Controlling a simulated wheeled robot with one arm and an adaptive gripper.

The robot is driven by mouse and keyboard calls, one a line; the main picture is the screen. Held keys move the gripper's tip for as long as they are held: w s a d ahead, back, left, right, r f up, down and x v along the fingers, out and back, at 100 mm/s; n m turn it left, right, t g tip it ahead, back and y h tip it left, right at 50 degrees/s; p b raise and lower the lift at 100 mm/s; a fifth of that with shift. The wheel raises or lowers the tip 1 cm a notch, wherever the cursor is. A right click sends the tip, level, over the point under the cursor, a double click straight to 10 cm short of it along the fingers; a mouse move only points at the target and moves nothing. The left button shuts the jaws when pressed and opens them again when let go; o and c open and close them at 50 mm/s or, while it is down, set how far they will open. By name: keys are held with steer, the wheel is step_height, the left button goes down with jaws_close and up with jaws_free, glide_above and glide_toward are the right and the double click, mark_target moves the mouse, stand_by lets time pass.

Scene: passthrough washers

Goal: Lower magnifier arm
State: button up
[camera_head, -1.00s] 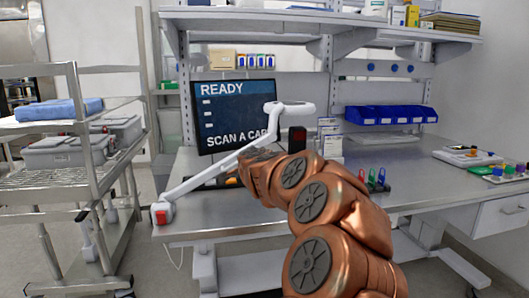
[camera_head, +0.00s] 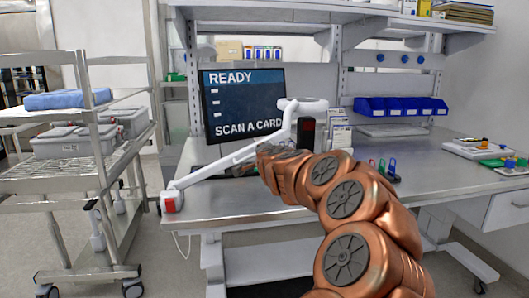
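The white magnifier arm (camera_head: 222,161) is fixed by a base with a red face (camera_head: 172,201) at the table's front left corner. My copper arm reaches in from the lower right. Its far end, with my gripper (camera_head: 264,154), is beside the raised end of the sloping link.
A screen (camera_head: 243,103) reading "READY, SCAN A CARD" stands behind the magnifier. A dark upright device (camera_head: 307,133) is near the ring. Blue bins (camera_head: 401,107) line the back. A wire cart (camera_head: 75,170) stands left. The bench's front left surface (camera_head: 240,205) is clear.

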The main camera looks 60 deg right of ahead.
steer(key=shift+r, duration=0.2)
steer(key=shift+a, duration=0.15)
steer(key=v, duration=1.1)
steer(key=shift+s+a, duration=0.3)
steer(key=shift+a, duration=0.05)
stand_by(0.4)
